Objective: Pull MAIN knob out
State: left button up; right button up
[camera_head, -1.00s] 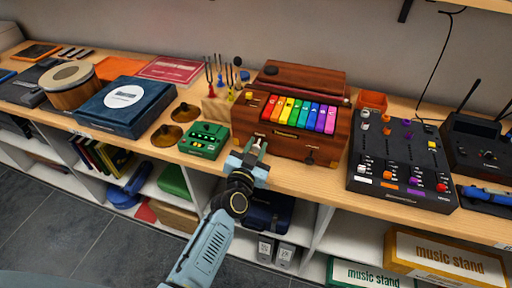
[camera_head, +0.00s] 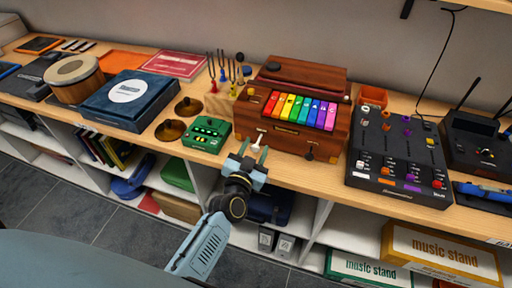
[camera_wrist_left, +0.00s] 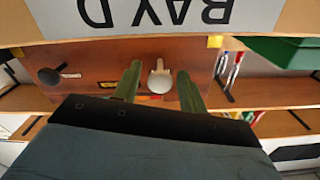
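The wooden box with coloured keys (camera_head: 296,107) stands on the bench. A pale knob (camera_head: 259,138) sticks out from the left of its front face, and a dark knob (camera_head: 309,154) is at the right. The left wrist view shows the pale knob (camera_wrist_left: 160,78) between the fingers and the dark knob (camera_wrist_left: 48,76) to one side. Small labels by the knobs are too small to read, so I cannot tell which is MAIN. My left gripper (camera_head: 251,156) is open in front of the pale knob, fingers apart on either side, with visible gaps. My right gripper is out of view.
A green pedal (camera_head: 205,135) sits close left of the box. A black mixer (camera_head: 402,160) stands to the right. Tuning forks on a wooden block (camera_head: 218,103) are behind left. The bench's front edge and shelves lie below my arm.

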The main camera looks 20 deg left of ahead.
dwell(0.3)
pick_arm(q)
jog(key=s, duration=1.3)
jog(key=shift+s+d, duration=0.1)
jog(key=shift+d, duration=0.25)
jog(key=s+d+f+m+g+h+b, duration=0.1)
jog(key=s+f+g, duration=0.35)
jog(key=f, duration=1.05)
jog(key=s+d+f+g+h+b, duration=0.15)
jog(key=s+f+g, duration=0.35)
jog(key=f, duration=1)
jog(key=s+a+f+g, duration=0.2)
jog(key=s+f, duration=0.3)
jog(key=s, duration=0.3)
jog(key=s+a+f+g+y+b, duration=0.1)
jog(key=s+a+f+g, duration=0.2)
jog(key=s+f, duration=0.2)
jog(key=s+a+f+n+g+b, duration=0.1)
jog(key=s+a+f+g, duration=0.1)
jog(key=s+f, duration=0.4)
jog(key=shift+s+a+g+y, duration=0.1)
jog(key=shift+s+a, duration=0.2)
jog(key=shift+s, duration=0.6)
jog(key=shift+s+a+g+y, duration=0.1)
jog(key=shift+s+a, duration=0.15)
jog(key=shift+s, duration=0.7)
jog(key=shift+s+a+g+y, duration=0.1)
jog(key=shift+s+a, duration=0.2)
jog(key=shift+s, duration=0.6)
